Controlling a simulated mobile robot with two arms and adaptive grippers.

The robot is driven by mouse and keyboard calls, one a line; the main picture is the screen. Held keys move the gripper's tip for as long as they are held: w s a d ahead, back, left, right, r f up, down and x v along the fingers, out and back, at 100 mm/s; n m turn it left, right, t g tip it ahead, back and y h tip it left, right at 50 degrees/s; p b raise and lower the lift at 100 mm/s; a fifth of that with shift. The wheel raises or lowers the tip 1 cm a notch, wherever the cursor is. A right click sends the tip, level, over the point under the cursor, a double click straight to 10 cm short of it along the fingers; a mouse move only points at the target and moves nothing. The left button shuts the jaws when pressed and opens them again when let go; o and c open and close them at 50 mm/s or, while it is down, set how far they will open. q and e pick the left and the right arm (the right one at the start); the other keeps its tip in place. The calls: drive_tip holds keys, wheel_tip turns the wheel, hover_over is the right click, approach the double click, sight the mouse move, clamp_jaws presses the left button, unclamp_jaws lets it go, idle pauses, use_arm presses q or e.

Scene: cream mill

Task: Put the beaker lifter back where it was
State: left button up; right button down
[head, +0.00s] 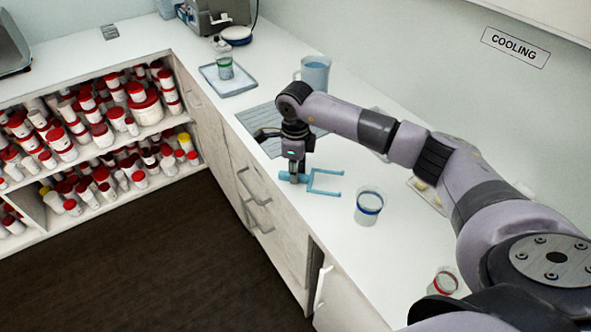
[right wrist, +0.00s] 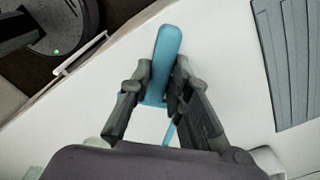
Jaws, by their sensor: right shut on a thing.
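The beaker lifter (head: 327,192) is a light blue two-pronged fork. Its prongs point right in the head view, over the white counter. My right gripper (head: 293,178) is shut on its handle, close above the counter. I cannot tell whether the lifter touches the surface. In the right wrist view, the blue handle (right wrist: 168,48) sticks out between the fingertips (right wrist: 158,85) of that gripper, and the fork end is mostly hidden. My left gripper is not in view.
A ribbed grey mat (head: 262,117) lies behind the gripper. A blue-banded beaker (head: 369,209) stands right of the prongs; a red-banded one (head: 445,281) is nearer. A blue jug (head: 316,74) and a tray (head: 247,86) with a green-banded beaker (head: 225,68) stand farther back.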

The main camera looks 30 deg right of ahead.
drive_tip(key=shift+f+b, duration=0.55)
drive_tip(key=shift+f, duration=0.05)
drive_tip(key=c, duration=1.4)
unclamp_jaws()
